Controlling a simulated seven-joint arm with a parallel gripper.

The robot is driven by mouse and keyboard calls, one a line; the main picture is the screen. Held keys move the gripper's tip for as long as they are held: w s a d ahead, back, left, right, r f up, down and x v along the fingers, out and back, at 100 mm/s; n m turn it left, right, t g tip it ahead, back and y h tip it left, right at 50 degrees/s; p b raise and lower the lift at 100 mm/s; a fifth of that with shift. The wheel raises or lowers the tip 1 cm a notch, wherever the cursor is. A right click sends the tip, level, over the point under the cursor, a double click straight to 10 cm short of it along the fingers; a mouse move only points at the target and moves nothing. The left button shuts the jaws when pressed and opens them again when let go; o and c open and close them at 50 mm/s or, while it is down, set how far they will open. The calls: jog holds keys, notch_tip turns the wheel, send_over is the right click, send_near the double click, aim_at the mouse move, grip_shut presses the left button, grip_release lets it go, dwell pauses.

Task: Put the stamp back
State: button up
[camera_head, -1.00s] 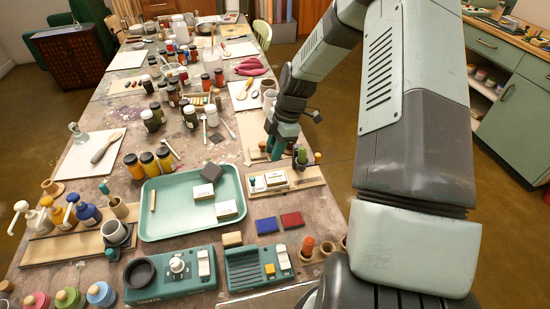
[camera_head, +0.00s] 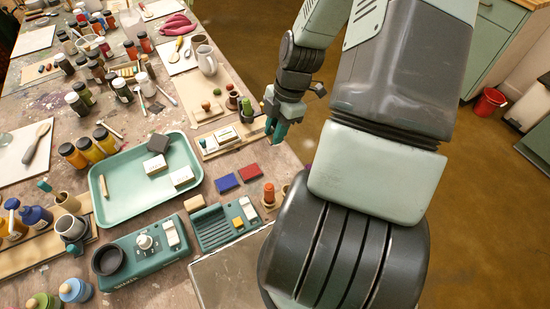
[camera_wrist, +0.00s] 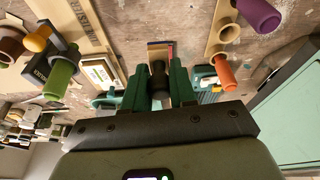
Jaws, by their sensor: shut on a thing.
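My gripper (camera_head: 274,133) hangs at the table's right edge, just right of the wooden stamp board (camera_head: 240,145). In the wrist view its teal fingers (camera_wrist: 158,85) are shut on a dark stamp handle (camera_wrist: 158,70); its lower end is hard to make out. A purple handle (camera_wrist: 258,14) shows in the wrist view.
A blue ink pad (camera_head: 226,183) and a red ink pad (camera_head: 248,172) lie left of the holder. A mint tray (camera_head: 120,212) holds pale blocks. Teal devices (camera_head: 140,252) stand in front of it. Bottles and jars crowd the left and back.

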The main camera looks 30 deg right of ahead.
notch_tip(320, 180, down, 10)
jog(key=shift+s+r, duration=0.15)
jog(key=shift+r, duration=0.1)
dwell(0.3)
jog(key=o, duration=0.8)
jog(key=shift+f, duration=0.1)
jog(key=shift+o, duration=0.2)
jog(key=v, duration=1.2)
